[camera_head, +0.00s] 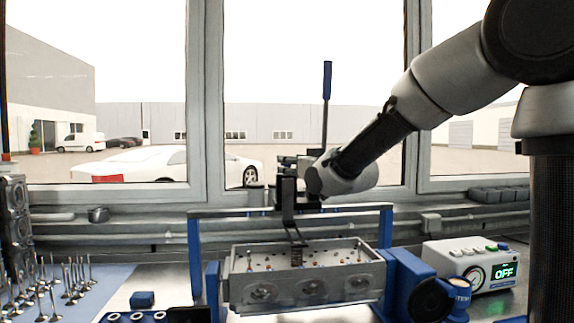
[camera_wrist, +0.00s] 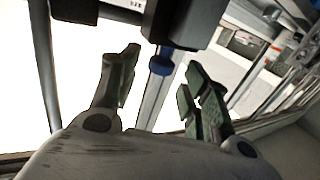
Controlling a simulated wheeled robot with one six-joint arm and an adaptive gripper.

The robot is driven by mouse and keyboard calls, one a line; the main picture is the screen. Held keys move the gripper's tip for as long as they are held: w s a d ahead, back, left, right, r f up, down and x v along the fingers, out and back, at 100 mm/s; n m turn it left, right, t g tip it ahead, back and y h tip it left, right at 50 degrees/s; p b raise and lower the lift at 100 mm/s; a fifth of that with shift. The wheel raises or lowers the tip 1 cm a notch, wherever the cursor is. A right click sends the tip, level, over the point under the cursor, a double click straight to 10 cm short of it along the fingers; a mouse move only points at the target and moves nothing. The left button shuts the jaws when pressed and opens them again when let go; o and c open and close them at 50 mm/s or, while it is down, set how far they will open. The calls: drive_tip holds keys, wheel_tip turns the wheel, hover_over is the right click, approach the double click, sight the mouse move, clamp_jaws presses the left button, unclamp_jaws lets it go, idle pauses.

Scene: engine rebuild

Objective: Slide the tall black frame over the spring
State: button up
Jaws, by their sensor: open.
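The tall black frame (camera_head: 288,192) stands upright at the blue crossbar, above the metal cylinder head (camera_head: 306,290). Its forked lower end hangs over a dark spring (camera_head: 296,257) in the head's top; I cannot tell whether they touch. A lever with a blue handle (camera_head: 327,80) rises beside the frame. My gripper (camera_head: 293,168) is at the frame's upper part, reaching in from the right. In the wrist view its two fingers (camera_wrist: 160,68) are apart, with a blue knob (camera_wrist: 161,62) showing between them. Black frame parts (camera_wrist: 185,20) show above. The spring is hidden there.
A control box (camera_head: 470,262) reading OFF stands at right. Upright valves (camera_head: 65,285) stand on a blue mat at left. A window (camera_head: 300,90) is behind the bench.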

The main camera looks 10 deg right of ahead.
drive_tip(key=v, duration=0.8)
drive_tip(key=shift+s, duration=0.2)
drive_tip(key=shift+d, duration=0.15)
drive_tip(key=s+d+f+m+g+h, duration=0.2)
drive_tip(key=s+d+f+g+h, duration=0.2)
drive_tip(key=s+d+f, duration=0.55)
drive_tip(key=s+d+f+m+g+h, duration=0.1)
drive_tip(key=s+d+f+g, duration=0.3)
drive_tip(key=s, duration=0.6)
drive_tip(key=s+d+f+m+g+h, duration=0.1)
drive_tip(key=s+d+f+g, duration=0.3)
drive_tip(key=s, duration=0.7)
drive_tip(key=shift+d+f+h, duration=0.4)
drive_tip(key=shift+d+f, duration=0.1)
drive_tip(key=shift+d, duration=0.1)
